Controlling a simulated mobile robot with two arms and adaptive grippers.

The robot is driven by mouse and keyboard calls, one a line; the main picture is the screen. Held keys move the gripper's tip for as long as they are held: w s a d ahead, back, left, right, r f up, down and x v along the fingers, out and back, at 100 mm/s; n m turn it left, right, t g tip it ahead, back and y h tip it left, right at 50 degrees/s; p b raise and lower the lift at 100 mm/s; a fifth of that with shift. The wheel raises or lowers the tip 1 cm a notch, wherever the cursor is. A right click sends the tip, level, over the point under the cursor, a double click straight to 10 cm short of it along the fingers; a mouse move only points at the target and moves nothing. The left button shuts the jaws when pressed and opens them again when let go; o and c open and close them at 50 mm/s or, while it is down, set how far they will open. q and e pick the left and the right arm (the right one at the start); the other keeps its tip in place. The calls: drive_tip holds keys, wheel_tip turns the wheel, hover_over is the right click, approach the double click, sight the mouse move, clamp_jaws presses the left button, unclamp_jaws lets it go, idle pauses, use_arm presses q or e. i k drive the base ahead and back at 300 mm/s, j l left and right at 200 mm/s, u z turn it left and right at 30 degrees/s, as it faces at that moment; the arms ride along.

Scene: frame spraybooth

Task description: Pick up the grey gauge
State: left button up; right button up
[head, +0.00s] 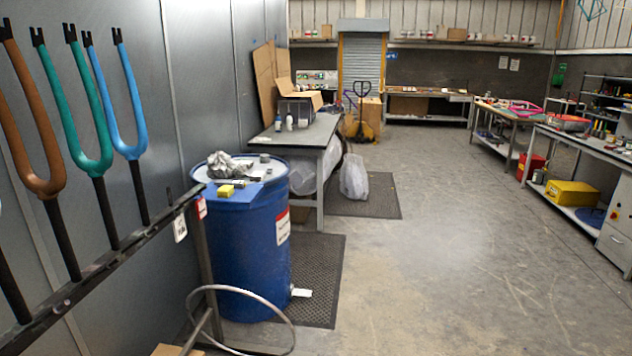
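A blue drum (240,255) stands left of centre, with several small things on its top. A small greyish item (239,183) lies there behind a yellow block (225,191); it may be the grey gauge, but it is too small to tell. A crumpled grey cloth or foil (228,165) lies behind it on the drum top. Neither of my grippers is in view.
A rack rail with brown, teal and blue forks (122,95) runs along the left wall. A grey hose loop (285,320) sits in front of the drum. A workbench (310,137) stands behind it. The floor (440,240) is open to the right.

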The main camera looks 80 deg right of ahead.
sight(236, 184)
drive_tip(key=z, duration=1.95)
drive_tip(key=i+l, duration=0.35)
drive_tip(key=i, duration=0.15)
drive_tip(key=i+l, duration=0.4)
drive_tip(key=i+j+u, duration=0.05)
drive_tip(key=i, duration=0.05)
